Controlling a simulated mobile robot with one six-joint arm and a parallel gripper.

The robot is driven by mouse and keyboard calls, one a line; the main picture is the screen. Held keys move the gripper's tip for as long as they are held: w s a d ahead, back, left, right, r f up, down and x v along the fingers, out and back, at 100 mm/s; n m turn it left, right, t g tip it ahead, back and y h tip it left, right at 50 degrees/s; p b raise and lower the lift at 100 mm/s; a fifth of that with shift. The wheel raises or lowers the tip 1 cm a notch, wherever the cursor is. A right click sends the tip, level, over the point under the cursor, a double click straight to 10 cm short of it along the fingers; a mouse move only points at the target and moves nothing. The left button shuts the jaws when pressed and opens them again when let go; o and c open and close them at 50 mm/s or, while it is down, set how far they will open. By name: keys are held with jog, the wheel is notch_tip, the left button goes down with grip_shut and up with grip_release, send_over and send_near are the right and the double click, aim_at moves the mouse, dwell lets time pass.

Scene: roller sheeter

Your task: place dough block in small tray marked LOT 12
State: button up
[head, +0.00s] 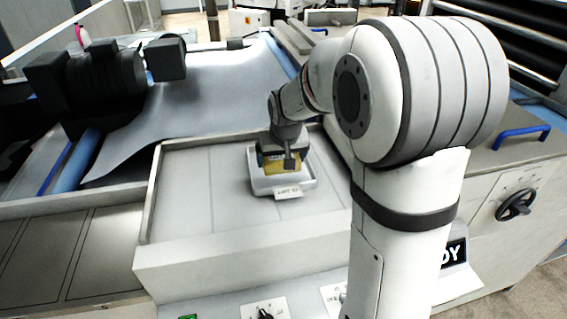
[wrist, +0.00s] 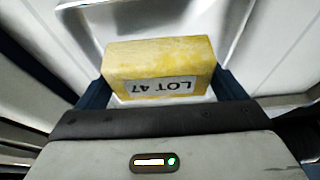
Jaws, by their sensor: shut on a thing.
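A yellow dough block (wrist: 160,62) is between the two dark fingers of my gripper (wrist: 158,88). Its label reads LOT 47, upside down in the wrist view. In the head view the block (head: 283,165) shows under my gripper (head: 284,160), within the outline of a small light tray (head: 258,186). A tag on the tray's front seems to read LOT 12, but it is very small. The tray's inside and rim also show behind the block in the wrist view (wrist: 234,32). I cannot tell whether the block touches the tray floor.
The tray stands on a pale recessed work surface (head: 195,200) with raised edges. A grey sheet (head: 215,85) and dark roller parts (head: 95,80) lie to the left and behind. The surface left of the tray is clear.

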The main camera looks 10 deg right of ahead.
notch_tip(320, 180, down, 3)
jog(key=shift+r, duration=0.1)
jog(key=shift+s, duration=0.1)
jog(key=shift+f, duration=0.2)
jog(key=o, duration=0.9)
jog(key=shift+r, duration=0.1)
jog(key=shift+c, duration=0.2)
